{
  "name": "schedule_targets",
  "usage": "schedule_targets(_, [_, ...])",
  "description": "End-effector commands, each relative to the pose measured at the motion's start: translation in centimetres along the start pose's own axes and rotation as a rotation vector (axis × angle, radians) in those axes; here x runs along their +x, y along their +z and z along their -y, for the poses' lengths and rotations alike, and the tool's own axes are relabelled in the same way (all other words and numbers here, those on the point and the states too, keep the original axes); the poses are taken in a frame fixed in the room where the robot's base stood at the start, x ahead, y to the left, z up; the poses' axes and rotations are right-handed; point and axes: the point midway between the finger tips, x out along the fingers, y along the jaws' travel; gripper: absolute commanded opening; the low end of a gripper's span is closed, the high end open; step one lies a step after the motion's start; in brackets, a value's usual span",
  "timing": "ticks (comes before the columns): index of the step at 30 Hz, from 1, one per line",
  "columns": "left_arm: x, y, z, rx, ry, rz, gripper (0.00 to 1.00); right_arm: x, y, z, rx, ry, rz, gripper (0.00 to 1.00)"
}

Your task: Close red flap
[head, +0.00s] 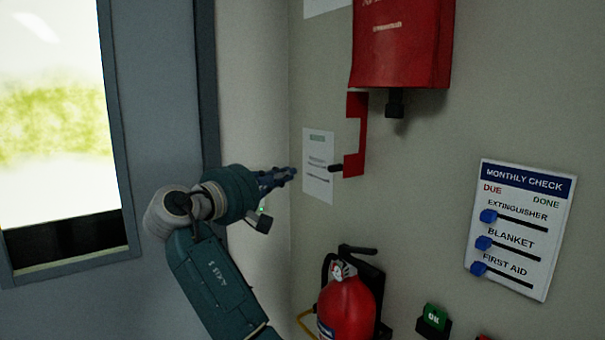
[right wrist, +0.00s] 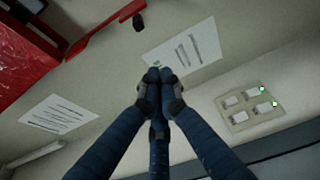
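The red flap (head: 357,135) is a narrow red bracket-shaped piece that hangs open below the red wall box (head: 400,45). A dark knob (head: 335,168) sticks out at its lower end. In the right wrist view the flap (right wrist: 103,29) runs across the upper left, with the dark knob (right wrist: 138,22) near its end. My right gripper (head: 292,173) is left of the knob and apart from it. In the right wrist view the fingertips (right wrist: 160,78) are together with nothing between them. My left gripper is not in view.
A paper notice (head: 317,165) is on the wall behind the flap. A fire extinguisher (head: 347,305) is mounted below. A monthly check board (head: 520,228) with blue sliders and a green OK button (head: 434,318) are to the right. A window (head: 60,130) is at left.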

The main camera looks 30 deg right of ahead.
Motion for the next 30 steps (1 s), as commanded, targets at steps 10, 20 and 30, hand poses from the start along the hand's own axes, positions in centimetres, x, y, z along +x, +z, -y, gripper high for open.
schedule_targets(10, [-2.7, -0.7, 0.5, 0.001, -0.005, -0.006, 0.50, 6.6, 0.0, -0.3, -0.004, -0.001, 0.003, 0.00])
schedule_targets(20, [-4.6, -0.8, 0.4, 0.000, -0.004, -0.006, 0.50, 8.8, 2.1, 0.0, 0.000, -0.002, -0.003, 0.00])
schedule_targets(30, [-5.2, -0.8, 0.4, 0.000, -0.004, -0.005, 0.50, 8.3, 3.7, 0.2, -0.002, -0.001, -0.003, 0.00])
